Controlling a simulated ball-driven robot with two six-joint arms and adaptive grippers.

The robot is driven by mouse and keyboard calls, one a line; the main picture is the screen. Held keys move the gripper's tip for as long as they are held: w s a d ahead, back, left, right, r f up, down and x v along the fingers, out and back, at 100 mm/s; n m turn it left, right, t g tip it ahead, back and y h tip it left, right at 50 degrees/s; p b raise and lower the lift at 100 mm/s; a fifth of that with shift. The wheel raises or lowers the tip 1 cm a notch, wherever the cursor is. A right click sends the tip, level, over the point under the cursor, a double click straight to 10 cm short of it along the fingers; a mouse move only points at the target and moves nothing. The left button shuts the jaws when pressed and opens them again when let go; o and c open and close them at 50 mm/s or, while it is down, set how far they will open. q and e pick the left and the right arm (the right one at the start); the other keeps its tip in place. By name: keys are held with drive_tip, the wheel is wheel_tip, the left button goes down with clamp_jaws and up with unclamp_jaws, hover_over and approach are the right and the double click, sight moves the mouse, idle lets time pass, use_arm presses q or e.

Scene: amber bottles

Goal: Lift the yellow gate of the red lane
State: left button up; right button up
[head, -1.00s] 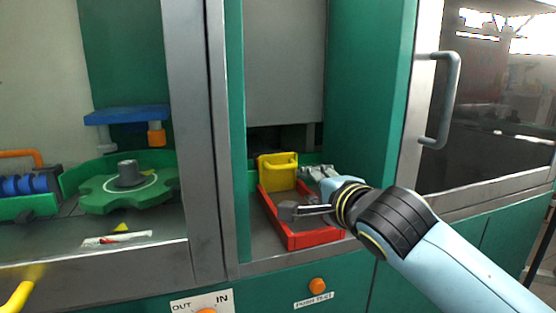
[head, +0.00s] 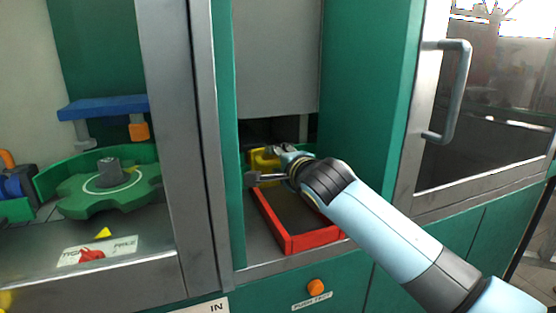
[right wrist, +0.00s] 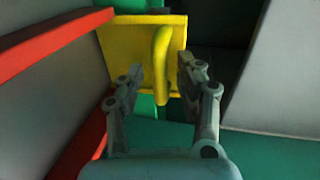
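The red lane (head: 293,243) is a red-rimmed channel in the open bay of the green cabinet. The yellow gate (head: 257,157) stands at its far end, partly hidden by my right gripper (head: 262,165). In the right wrist view the gate (right wrist: 121,45) is a yellow plate with an upright handle (right wrist: 161,62). My right gripper (right wrist: 161,72) is open there, one finger on each side of the handle. Gaps show between the handle and the fingers, and I cannot tell whether either touches it. My left gripper is not in view.
A grey shutter panel (head: 280,60) hangs above the lane. A grey post (head: 180,130) and green walls (head: 370,90) flank the bay. To the left are a green star wheel (head: 75,195) and a blue plate (head: 103,106). An orange button (head: 315,287) is below.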

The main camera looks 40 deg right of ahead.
drive_tip(key=shift+w, duration=0.15)
clamp_jaws()
drive_tip(key=shift+f, duration=0.15)
idle(0.5)
